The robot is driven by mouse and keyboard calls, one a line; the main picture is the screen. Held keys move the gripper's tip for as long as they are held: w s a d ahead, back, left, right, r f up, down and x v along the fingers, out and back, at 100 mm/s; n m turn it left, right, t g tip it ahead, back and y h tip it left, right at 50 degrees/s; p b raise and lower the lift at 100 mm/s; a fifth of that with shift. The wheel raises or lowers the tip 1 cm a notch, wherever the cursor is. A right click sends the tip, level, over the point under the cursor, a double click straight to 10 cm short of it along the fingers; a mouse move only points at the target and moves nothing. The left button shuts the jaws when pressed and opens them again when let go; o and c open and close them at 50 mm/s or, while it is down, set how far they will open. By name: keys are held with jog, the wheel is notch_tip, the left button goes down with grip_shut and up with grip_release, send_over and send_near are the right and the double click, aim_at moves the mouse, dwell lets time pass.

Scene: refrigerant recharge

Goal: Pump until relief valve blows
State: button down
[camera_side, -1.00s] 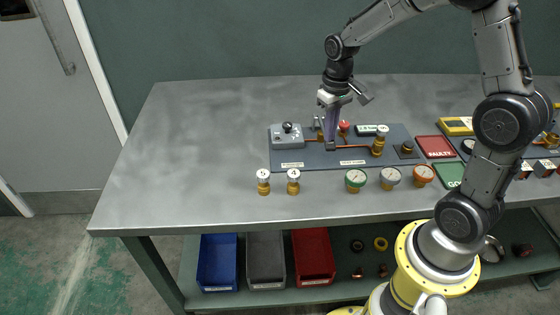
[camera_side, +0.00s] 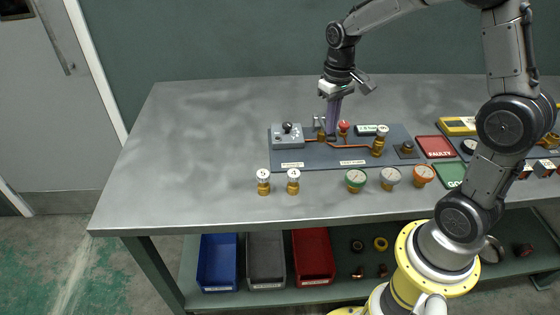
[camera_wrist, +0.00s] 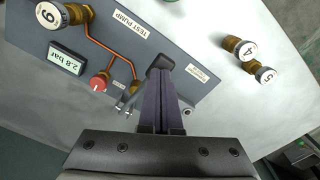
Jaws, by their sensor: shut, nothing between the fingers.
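My gripper (camera_side: 331,134) is shut over the test pump panel (camera_side: 300,158), its purple fingers pointing down; it also shows in the wrist view (camera_wrist: 160,75). A dark block (camera_wrist: 160,62) is at the fingertips; I cannot tell whether it is a fingertip or the pump's handle. Small metal posts (camera_wrist: 126,100) stand beside the fingers. A red knob (camera_wrist: 99,82) and a display (camera_wrist: 66,58) reading 2.8 bar are on the panel. Brass valve 6 (camera_wrist: 51,14) joins the copper pipe. A grey box with a black knob (camera_side: 287,137) is left of my gripper.
Valves 5 (camera_side: 263,182) and 4 (camera_side: 293,182) stand in front of the panel. Several gauges (camera_side: 390,178) stand right of them. A red FAULTY pad (camera_side: 435,147) and a green pad (camera_side: 449,176) lie further right. The table's left side is clear.

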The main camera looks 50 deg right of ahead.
jog(key=shift+f, duration=2.05)
jog(key=shift+r, duration=2.7)
jog(key=shift+f, duration=0.1)
jog(key=shift+f, duration=2.6)
jog(key=shift+r, duration=2.7)
jog(key=shift+r, duration=0.1)
jog(key=shift+r, duration=2.45)
